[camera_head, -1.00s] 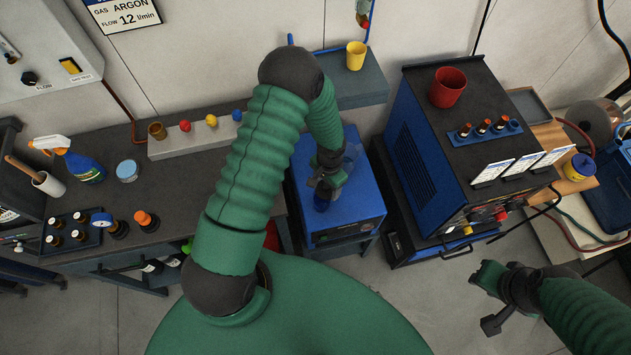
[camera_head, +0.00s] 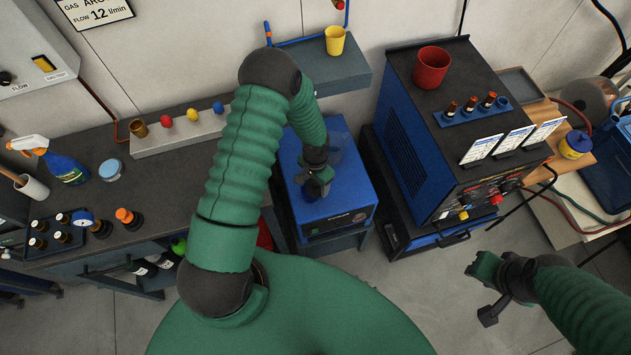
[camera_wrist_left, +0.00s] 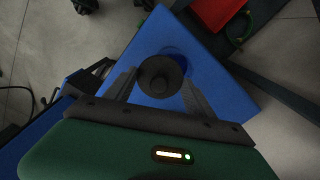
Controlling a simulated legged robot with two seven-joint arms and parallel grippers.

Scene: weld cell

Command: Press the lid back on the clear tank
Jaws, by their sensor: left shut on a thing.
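My left gripper (camera_head: 316,184) is above the top of a blue box unit (camera_head: 349,194). In the left wrist view, its two dark fingers (camera_wrist_left: 163,92) stand on either side of a dark round lid (camera_wrist_left: 161,76) with a central knob. The gripper is shut on this lid. A darker blue round shape (camera_wrist_left: 176,52) shows partly behind the lid, likely the tank. In the head view, the gripper hides most of the lid and tank. I cannot tell whether the lid is seated. My right gripper (camera_head: 487,268) hangs over the floor at the right; its jaws are unclear.
A welder cabinet (camera_head: 405,130) with a red cup (camera_head: 431,68) stands close to the right of the blue box. A shelf with a yellow cup (camera_head: 335,40) is behind it. A dark workbench (camera_head: 95,200) with bottles is at the left.

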